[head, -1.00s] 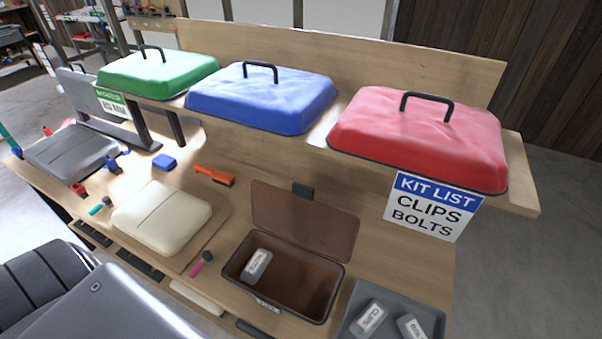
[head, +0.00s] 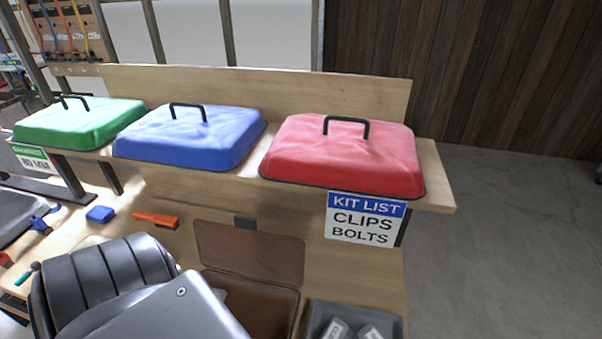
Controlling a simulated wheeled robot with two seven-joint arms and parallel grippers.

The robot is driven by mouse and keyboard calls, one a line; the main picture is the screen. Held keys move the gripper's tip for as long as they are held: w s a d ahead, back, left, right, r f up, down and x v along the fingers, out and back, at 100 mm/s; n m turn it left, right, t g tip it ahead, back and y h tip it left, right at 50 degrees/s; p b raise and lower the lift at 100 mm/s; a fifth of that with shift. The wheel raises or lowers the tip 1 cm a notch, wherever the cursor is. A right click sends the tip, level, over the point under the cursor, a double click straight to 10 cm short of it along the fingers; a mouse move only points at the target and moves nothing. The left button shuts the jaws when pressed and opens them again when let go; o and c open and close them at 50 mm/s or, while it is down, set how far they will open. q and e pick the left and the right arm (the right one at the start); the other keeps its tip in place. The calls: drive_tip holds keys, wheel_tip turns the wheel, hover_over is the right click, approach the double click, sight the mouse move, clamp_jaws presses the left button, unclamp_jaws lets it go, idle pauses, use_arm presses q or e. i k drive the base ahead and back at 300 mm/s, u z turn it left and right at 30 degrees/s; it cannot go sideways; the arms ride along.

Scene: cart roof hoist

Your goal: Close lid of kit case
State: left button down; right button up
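The brown kit case (head: 262,299) sits on the bench at the bottom of the head view. Its lid (head: 250,252) stands open, tilted up at the back. My grey arm covers the left part of the case, and the frame's bottom edge cuts off its front. A light grey piece shows partly inside the case beside my arm. Neither gripper is in view; only grey links of my arm (head: 130,290) show at lower left.
A grey tray (head: 312,310) with labelled grey boxes stands right of the case. A shelf above holds red (head: 345,160), blue (head: 190,140) and green (head: 80,124) covers with handles. A kit list sign (head: 366,220) hangs below the red one. An orange tool (head: 156,220) lies left.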

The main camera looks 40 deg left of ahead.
sight(240, 248)
drive_tip(key=z, duration=0.25)
drive_tip(key=k, duration=1.8)
drive_tip(key=u, duration=0.85)
drive_tip(key=i, duration=1.7)
drive_tip(key=u, duration=0.15)
